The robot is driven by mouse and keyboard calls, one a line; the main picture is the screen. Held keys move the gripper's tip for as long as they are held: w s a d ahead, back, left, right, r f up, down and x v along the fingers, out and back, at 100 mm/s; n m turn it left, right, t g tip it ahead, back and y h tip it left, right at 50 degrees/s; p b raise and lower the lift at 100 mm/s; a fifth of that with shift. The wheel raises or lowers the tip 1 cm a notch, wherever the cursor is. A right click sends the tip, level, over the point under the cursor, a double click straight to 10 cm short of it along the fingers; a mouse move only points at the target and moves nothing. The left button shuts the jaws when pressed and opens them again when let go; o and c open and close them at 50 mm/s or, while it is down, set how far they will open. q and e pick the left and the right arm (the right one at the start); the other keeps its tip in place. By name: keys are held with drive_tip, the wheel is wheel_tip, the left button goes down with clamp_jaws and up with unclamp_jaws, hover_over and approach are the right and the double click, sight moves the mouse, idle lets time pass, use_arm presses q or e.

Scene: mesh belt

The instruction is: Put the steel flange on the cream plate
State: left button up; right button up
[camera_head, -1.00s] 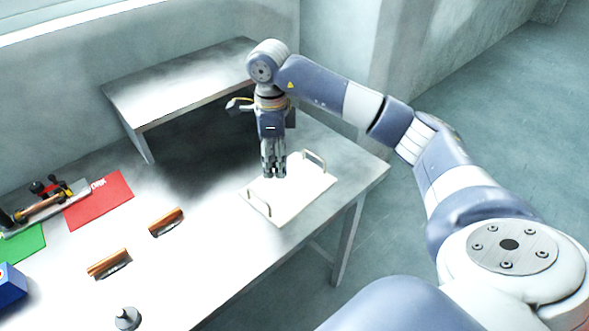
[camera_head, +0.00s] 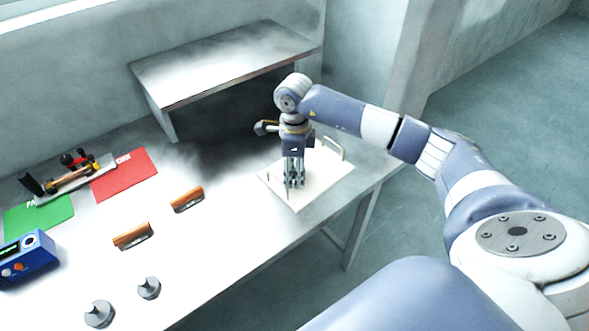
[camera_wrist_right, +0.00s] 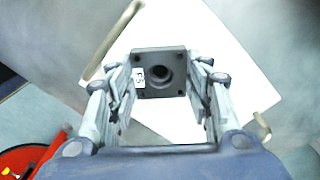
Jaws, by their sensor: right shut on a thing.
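My right gripper (camera_head: 294,187) is over the cream plate (camera_head: 325,179), pointing down, with its fingertips low, close to the plate's surface. In the right wrist view my right gripper (camera_wrist_right: 160,78) is shut on the steel flange (camera_wrist_right: 147,59), a square grey piece with a round central hole, corner holes and a small white label. The flange lies between the two fingers, with the cream plate (camera_wrist_right: 232,75) behind it. Whether the flange touches the plate I cannot tell. In the head view the fingers mostly hide the flange. My left gripper is out of view.
The plate has a raised handle (camera_head: 331,148) at its far end. Two brown-handled pieces (camera_head: 187,199) (camera_head: 133,235) and two grey round parts (camera_head: 149,288) (camera_head: 99,314) lie left.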

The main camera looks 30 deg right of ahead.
sight(294, 178)
drive_tip(key=o, duration=1)
drive_tip(key=shift+o, duration=0.2)
drive_tip(key=shift+r, duration=0.2)
drive_tip(key=shift+w+r, duration=0.1)
drive_tip(key=shift+r, duration=0.3)
wheel_tip(294, 178, up, 11)
drive_tip(key=b, duration=0.2)
